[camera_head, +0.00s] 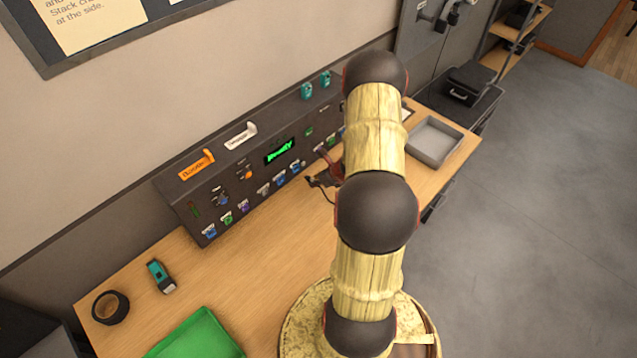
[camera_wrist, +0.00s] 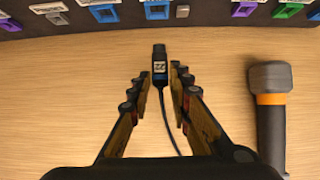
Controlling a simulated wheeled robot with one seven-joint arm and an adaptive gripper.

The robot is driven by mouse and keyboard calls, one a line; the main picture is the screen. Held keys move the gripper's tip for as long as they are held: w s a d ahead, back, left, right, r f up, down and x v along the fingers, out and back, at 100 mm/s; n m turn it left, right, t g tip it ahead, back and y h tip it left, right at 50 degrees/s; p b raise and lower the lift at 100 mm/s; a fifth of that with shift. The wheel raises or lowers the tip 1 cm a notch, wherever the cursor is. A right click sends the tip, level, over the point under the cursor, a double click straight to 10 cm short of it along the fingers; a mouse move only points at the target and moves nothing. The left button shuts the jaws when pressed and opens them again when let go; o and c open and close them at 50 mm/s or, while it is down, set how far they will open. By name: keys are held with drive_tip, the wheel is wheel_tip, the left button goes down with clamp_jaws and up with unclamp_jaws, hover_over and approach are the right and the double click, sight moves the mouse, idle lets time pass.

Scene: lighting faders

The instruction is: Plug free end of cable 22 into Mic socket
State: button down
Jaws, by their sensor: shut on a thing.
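The free end of cable 22 (camera_wrist: 159,66), a dark plug with a label reading 22, sits between my fingertips in the wrist view. My gripper (camera_wrist: 159,80) is shut on it, with the plug's tip pointing towards the panel. The thin black cable (camera_wrist: 168,125) trails back under my gripper. In the head view my gripper (camera_head: 325,180) is close in front of the dark panel (camera_head: 180,204), partly hidden by my arm. The panel's lower row has several coloured labelled sockets (camera_wrist: 105,12). Their labels are too small to read, so I cannot tell which is Mic.
A dark microphone-like object with an orange band (camera_wrist: 271,100) lies right of my gripper. On the table are a green tray (camera_head: 200,335), a black roll (camera_head: 110,306), a teal device (camera_head: 160,277) and a grey tray (camera_head: 434,140). The wood before the panel is mostly clear.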

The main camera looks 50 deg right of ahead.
sight(307, 176)
drive_tip(key=shift+w+d+p, duration=0.2)
drive_tip(key=shift+w+p, duration=0.45)
drive_tip(key=shift+w, duration=1.55)
drive_tip(key=shift+w+d+b, duration=0.1)
drive_tip(key=shift+w+b, duration=0.65)
drive_tip(key=shift+w, duration=0.3)
idle(0.9)
drive_tip(key=shift+w+r, duration=0.1)
idle(0.6)
drive_tip(key=c, duration=1.8)
unclamp_jaws()
drive_tip(key=shift+w, duration=0.1)
drive_tip(key=shift+o, duration=1.2)
